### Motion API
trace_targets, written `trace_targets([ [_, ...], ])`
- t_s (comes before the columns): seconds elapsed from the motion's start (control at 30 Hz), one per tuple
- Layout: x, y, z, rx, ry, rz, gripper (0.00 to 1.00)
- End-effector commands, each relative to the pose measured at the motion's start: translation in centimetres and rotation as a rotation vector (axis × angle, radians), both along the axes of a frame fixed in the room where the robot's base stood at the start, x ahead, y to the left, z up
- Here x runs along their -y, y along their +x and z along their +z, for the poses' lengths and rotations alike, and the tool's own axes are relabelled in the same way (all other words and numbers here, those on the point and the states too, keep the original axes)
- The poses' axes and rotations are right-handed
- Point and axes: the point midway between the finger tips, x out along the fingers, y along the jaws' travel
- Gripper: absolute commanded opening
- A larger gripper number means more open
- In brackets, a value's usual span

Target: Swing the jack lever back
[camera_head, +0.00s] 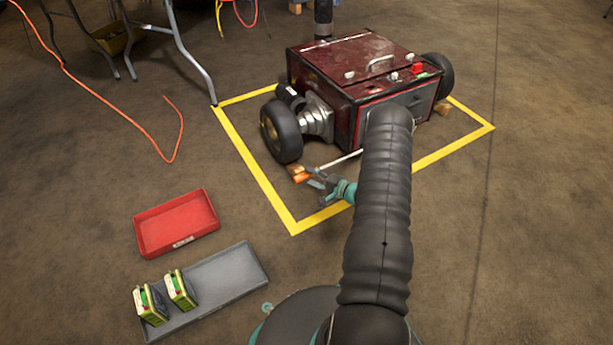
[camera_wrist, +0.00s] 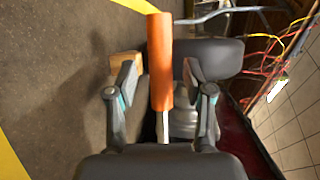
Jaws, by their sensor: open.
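The jack lever shows as a pale rod (camera_head: 343,160) with an orange grip (camera_head: 303,176), low beside the dark red wheeled machine (camera_head: 345,60). In the wrist view the orange grip (camera_wrist: 160,62) stands upright in the picture between my two fingers. My gripper (camera_head: 318,184) is open, with one finger on each side of the lever. A gap shows between the grip and each finger (camera_wrist: 160,85). The lever's far end and the jack are hidden behind my arm and the machine.
A black wheel (camera_head: 281,131) and wooden block (camera_head: 294,169) are close to the grip. Yellow floor tape (camera_head: 255,165) surrounds the machine. A red tray (camera_head: 176,222) and a grey tray (camera_head: 225,285) with two small boxes (camera_head: 180,290) lie left. An orange cable (camera_head: 110,110) crosses the floor.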

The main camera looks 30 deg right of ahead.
Motion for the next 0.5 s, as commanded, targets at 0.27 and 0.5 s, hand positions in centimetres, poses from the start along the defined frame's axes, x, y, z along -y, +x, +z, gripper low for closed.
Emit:
trace_targets([
  [0.27, -1.3, 2.4, -0.6, 0.0, 0.0, 0.002, 0.52],
  [0.5, -1.4, 2.6, -0.6, 0.0, 0.0, 0.0, 0.52],
])
